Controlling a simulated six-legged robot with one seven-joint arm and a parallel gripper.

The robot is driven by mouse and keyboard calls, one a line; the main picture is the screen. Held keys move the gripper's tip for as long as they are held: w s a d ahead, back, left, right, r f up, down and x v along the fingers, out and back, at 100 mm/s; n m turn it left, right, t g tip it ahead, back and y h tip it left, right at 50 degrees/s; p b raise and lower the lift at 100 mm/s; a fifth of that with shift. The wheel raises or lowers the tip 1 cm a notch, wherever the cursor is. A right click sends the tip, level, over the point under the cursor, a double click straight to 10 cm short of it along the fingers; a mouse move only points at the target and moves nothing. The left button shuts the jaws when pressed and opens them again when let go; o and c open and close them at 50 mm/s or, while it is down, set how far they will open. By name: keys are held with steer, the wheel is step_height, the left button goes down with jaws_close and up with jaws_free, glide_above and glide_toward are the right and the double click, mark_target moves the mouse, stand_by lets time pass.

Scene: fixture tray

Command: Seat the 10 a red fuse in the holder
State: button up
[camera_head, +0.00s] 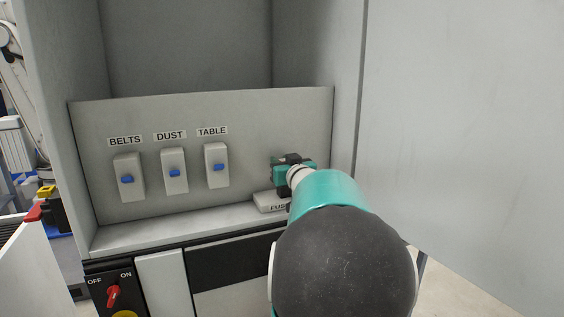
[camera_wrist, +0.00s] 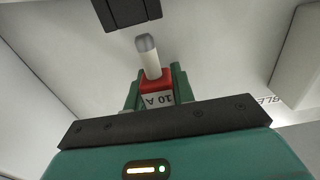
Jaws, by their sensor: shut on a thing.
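The 10 A fuse (camera_wrist: 150,60) shows in the wrist view as a white tube with a grey metal end cap, a red band and an upside-down "10 A" label. My gripper (camera_wrist: 156,82) is shut on its red and labelled part, with a green finger on each side. The fuse's capped end points away from my gripper, and its other end is hidden. A black block (camera_wrist: 128,12), which looks like the holder, lies beyond the cap, apart from it in the picture. In the head view, my gripper (camera_head: 293,175) is at the panel's right side, and my arm hides the fuse.
A pale tray marked "FUS..." (camera_head: 268,202) sits on the ledge below my gripper, partly hidden. Switches labelled BELTS (camera_head: 128,178), DUST (camera_head: 174,171) and TABLE (camera_head: 217,166) stand to the left. A large grey door (camera_head: 470,140) bounds the right side.

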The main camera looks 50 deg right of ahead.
steer(key=shift+f, duration=2.1)
steer(key=o, duration=1)
steer(key=shift+o, duration=0.2)
steer(key=v, duration=1.4)
steer(key=shift+w, duration=0.15)
